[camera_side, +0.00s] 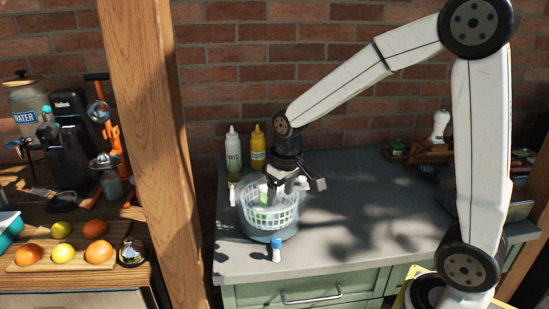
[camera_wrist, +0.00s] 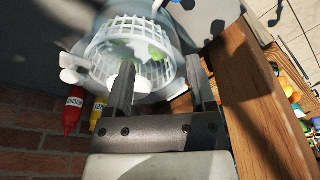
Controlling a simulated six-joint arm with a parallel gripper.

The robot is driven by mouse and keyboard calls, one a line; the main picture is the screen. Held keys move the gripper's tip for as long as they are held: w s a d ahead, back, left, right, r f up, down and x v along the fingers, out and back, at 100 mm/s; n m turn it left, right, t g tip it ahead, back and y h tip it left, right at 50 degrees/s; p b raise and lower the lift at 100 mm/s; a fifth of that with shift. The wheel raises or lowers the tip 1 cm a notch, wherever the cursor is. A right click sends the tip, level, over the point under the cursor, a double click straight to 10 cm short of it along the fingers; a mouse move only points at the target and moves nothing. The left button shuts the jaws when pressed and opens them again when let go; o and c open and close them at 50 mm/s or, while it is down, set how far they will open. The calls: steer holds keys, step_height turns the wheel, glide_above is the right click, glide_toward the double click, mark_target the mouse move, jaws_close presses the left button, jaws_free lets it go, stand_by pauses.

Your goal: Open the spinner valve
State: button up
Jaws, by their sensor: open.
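The salad spinner is a clear grey-blue bowl (camera_side: 268,231) with a white slatted basket (camera_side: 283,214) inside, on the grey counter. Green leaves (camera_side: 263,197) show in the basket. In the wrist view the bowl and basket (camera_wrist: 103,38) lie just beyond the fingers. My gripper (camera_side: 283,187) is open, pointing down at the top of the spinner. In the wrist view its two fingers (camera_wrist: 160,82) are apart, with the left one across the basket. Nothing is seen between the fingers. I cannot clearly pick out a valve. A small white and blue piece (camera_side: 276,248) shows at the bowl's front.
A white mayo bottle (camera_side: 233,148) and a yellow bottle (camera_side: 257,148) stand behind the spinner near the brick wall. A red bottle (camera_wrist: 73,108) also shows in the wrist view. A wooden post (camera_side: 150,130) rises on the left. The counter right of the spinner is clear.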

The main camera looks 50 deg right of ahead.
steer(key=shift+m+g, duration=0.6)
steer(key=shift+g, duration=0.2)
steer(key=shift+w+d+r, duration=1.1)
steer(key=shift+w+r, duration=0.3)
steer(key=shift+r, duration=0.15)
steer(key=shift+w+d+r, duration=1.1)
steer(key=shift+w+r, duration=0.3)
steer(key=shift+r, duration=0.15)
steer(key=shift+w+d+r, duration=1.1)
steer(key=shift+w+r, duration=0.3)
steer(key=shift+r, duration=0.15)
steer(key=shift+a+f, duration=0.1)
steer(key=s+a+f+n+t, duration=0.1)
steer(key=s+a+f, duration=0.4)
steer(key=s+f, duration=0.2)
steer(key=s+a+f+n+t, duration=0.1)
steer(key=s+a+f, duration=0.4)
steer(key=s+f, duration=0.3)
steer(key=s, duration=0.3)
steer(key=shift+s+t, duration=0.2)
steer(key=shift+t, duration=0.1)
